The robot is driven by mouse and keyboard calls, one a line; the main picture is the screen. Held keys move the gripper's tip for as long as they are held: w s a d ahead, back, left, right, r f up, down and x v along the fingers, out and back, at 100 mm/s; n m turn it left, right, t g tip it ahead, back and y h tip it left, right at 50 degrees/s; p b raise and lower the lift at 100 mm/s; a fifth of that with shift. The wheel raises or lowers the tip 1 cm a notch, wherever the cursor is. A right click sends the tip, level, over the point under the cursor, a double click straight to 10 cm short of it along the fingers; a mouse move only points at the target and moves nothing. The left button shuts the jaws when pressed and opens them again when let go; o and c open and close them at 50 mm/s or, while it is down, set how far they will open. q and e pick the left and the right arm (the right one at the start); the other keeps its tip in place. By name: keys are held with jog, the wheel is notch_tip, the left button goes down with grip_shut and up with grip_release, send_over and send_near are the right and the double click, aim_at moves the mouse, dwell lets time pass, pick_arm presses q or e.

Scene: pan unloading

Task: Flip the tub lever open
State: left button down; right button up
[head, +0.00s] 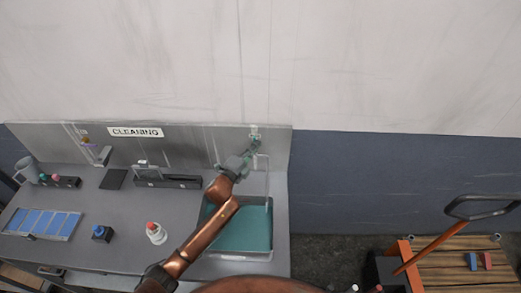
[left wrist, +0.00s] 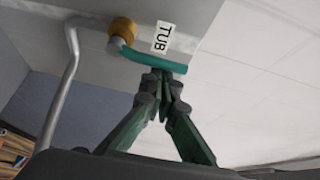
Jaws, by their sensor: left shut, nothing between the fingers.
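The tub lever (left wrist: 150,60) is a teal handle on a brass-coloured valve (left wrist: 122,30), beside a label reading TUB (left wrist: 163,38). In the left wrist view it points right, across the fingertips. My left gripper (left wrist: 167,78) is shut and empty, its tips at the lever's free end; I cannot tell whether they touch. In the head view the left gripper (head: 249,154) is up at the back panel, partly hiding the lever. The tub (head: 262,240) below holds teal liquid or has a teal inside. My right gripper is not in view.
A grey spout (left wrist: 70,65) hangs beside the valve, close to the gripper. The CLEANING counter (head: 120,215) carries a white bottle (head: 156,233), a blue-topped dark bottle (head: 102,233) and a blue panelled tray (head: 43,223). A wooden-topped cart (head: 455,262) stands at the right.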

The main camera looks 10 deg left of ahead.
pick_arm(q)
jog(key=shift+a, duration=0.15)
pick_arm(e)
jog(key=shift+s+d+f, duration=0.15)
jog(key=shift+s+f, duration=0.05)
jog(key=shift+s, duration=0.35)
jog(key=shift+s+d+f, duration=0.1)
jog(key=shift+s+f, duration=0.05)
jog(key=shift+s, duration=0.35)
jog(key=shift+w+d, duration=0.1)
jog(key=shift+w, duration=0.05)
pick_arm(q)
jog(key=s+b, duration=0.2)
jog(key=s, duration=0.7)
jog(key=shift+s, duration=0.25)
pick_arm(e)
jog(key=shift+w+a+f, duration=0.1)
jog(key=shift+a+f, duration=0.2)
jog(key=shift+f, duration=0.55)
pick_arm(q)
jog(key=shift+r, duration=0.1)
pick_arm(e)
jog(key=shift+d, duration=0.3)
